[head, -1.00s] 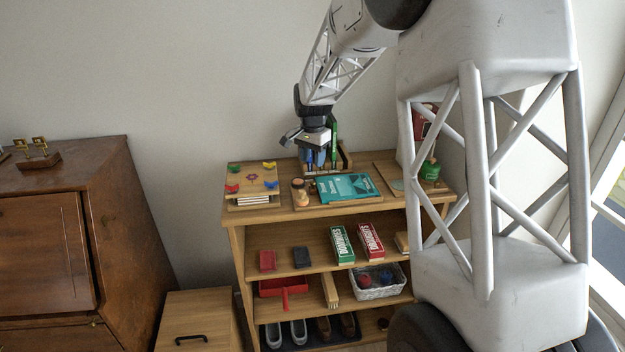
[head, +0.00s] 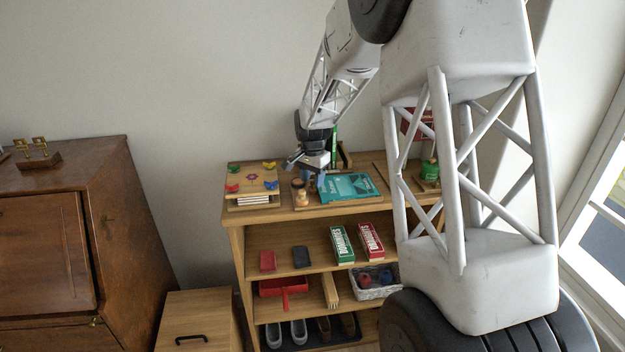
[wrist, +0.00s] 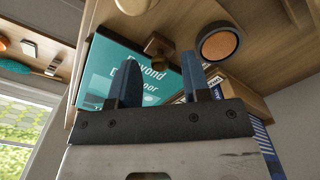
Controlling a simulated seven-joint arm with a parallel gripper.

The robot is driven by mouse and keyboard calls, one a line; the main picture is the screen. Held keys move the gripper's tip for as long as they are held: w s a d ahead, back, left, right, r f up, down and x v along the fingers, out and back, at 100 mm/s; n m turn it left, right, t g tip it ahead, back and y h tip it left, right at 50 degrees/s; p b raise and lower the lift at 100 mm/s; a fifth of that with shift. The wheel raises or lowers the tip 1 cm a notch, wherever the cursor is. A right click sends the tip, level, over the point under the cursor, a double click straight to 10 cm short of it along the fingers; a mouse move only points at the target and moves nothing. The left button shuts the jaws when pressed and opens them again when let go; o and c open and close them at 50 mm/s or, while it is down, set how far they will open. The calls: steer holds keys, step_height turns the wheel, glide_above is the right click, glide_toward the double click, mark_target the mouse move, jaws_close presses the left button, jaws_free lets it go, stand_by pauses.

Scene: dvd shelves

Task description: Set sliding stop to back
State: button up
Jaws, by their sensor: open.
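My gripper (head: 315,179) is above the top of the wooden shelf unit, its fingers pointing down near the left edge of a teal case. In the wrist view my gripper (wrist: 159,59) is open, with two blue-grey fingers apart. A small brown wooden piece (wrist: 158,46) shows between and just beyond the fingertips, by the teal case; it may be the sliding stop. I cannot tell whether the fingers touch it. In the head view my gripper hides that spot. A wooden upright (head: 346,157) stands behind, at the back of the top.
The teal case (head: 346,187) lies flat right of my gripper. A small round wooden object (head: 299,192) stands close on the left; a round dark-rimmed one (wrist: 217,42) shows in the wrist view. A board with coloured pieces (head: 252,180) is further left. A green bottle (head: 430,171) stands right.

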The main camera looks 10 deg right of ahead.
steer(key=shift+f, duration=0.25)
steer(key=shift+c, duration=0.4)
jaws_close()
steer(key=shift+a, duration=1.45)
steer(key=shift+o, duration=0.4)
jaws_free()
